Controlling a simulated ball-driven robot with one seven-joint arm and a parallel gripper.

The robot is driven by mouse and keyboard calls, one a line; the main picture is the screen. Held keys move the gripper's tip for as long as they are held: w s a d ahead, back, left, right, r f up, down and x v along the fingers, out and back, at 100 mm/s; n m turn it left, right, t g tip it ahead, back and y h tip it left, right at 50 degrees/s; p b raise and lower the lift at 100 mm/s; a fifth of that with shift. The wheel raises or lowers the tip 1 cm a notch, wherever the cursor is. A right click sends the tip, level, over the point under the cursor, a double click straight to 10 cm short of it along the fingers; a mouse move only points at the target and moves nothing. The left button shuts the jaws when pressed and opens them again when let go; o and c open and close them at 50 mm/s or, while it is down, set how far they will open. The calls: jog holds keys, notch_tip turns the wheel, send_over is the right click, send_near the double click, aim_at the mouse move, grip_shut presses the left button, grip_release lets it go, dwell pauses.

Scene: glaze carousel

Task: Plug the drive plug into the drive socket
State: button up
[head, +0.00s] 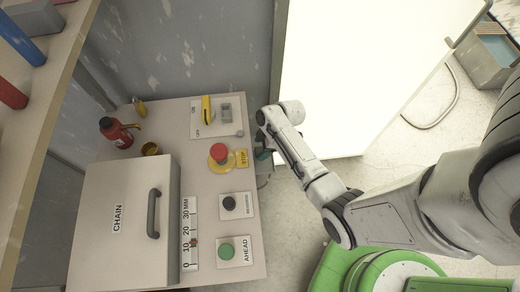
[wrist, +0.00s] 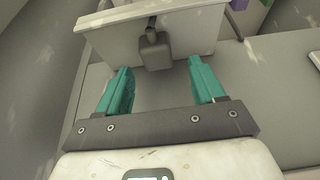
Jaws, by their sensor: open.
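My gripper (wrist: 158,68) is open, with its two teal fingers apart and nothing between them. Just beyond the fingertips, a dark grey block (wrist: 155,52) with a narrow stem hangs against the pale side of a box-like body (wrist: 105,42). It looks like the drive plug, but I cannot tell for sure. In the head view my gripper (head: 262,154) is at the right side of the control desk, mostly hidden behind my wrist. No drive socket can be made out in either view.
The control desk (head: 210,270) carries a red stop button (head: 220,152), a green AHEAD button (head: 226,251), a yellow switch lever (head: 207,109) and a CHAIN cover (head: 110,205). A red oil can (head: 112,130) stands at the back. A bright white panel (head: 350,80) stands behind my arm.

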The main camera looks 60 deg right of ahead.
jog(key=shift+x, duration=1.5)
jog(key=shift+d, duration=0.1)
jog(key=c, duration=1)
jog(key=shift+r, duration=0.1)
jog(key=shift+r, duration=0.5)
jog(key=s+a+r, duration=0.8)
jog(key=s+r, duration=0.3)
jog(key=r, duration=0.1)
jog(key=shift+a, duration=0.25)
jog(key=shift+f, duration=0.1)
